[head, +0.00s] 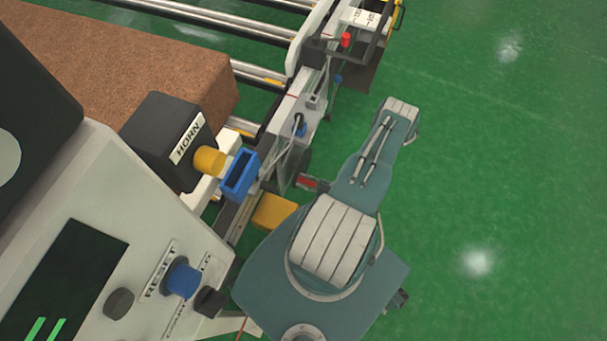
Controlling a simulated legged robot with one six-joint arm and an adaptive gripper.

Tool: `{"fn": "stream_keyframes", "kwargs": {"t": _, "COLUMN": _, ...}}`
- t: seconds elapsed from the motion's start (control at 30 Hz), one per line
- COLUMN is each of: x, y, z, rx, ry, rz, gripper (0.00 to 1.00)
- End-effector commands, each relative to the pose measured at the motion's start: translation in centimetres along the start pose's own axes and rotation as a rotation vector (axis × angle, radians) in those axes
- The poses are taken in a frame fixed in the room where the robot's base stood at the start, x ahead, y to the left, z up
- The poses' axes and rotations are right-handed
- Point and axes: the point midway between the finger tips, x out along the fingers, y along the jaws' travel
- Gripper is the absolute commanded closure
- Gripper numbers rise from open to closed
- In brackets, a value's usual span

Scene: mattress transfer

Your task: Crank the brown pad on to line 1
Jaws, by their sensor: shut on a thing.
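The brown pad (165,72) is a thick, rough-textured block lying at the upper left, on or over metal rollers. Its left part is hidden by the control console. No crank handle can be made out with certainty. My teal arm with its pale ribbed covers reaches up the middle right of the view, beside the conveyor's side rail (292,100). No marking that I can read as line 1 is visible.
A console (150,225) with a blue reset button (182,279) and a HORN box (168,140) with yellow button fills the left. A red knob (346,40) stands on a rail fixture. Metal rollers (258,75) run behind. Green floor (500,150) is clear at right.

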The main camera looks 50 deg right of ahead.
Motion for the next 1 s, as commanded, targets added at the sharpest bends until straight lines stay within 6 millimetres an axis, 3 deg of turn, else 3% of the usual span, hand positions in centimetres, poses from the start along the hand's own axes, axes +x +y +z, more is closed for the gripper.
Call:
{"fn": "stream_keyframes", "kwargs": {"t": 0.13, "x": -0.1, "y": 0.5, "z": 0.2, "rx": -0.01, "ry": -0.008, "rz": 0.007, "gripper": 1.0}}
{"fn": "stream_keyframes", "kwargs": {"t": 0.17, "x": -0.1, "y": 0.5, "z": 0.3, "rx": -0.011, "ry": -0.008, "rz": 0.007, "gripper": 0.55}}
{"fn": "stream_keyframes", "kwargs": {"t": 0.2, "x": -0.1, "y": 0.5, "z": 0.2, "rx": -0.01, "ry": -0.008, "rz": 0.007, "gripper": 0.38}}
{"fn": "stream_keyframes", "kwargs": {"t": 0.23, "x": -0.1, "y": 0.5, "z": 0.2, "rx": -0.01, "ry": -0.008, "rz": 0.007, "gripper": 0.35}}
{"fn": "stream_keyframes", "kwargs": {"t": 0.67, "x": -0.5, "y": 0.2, "z": 0.1, "rx": -0.005, "ry": -0.004, "rz": 0.004, "gripper": 0.35}}
{"fn": "stream_keyframes", "kwargs": {"t": 1.0, "x": -5.2, "y": 0.3, "z": 0.2, "rx": -0.005, "ry": -0.006, "rz": 0.008, "gripper": 0.35}}
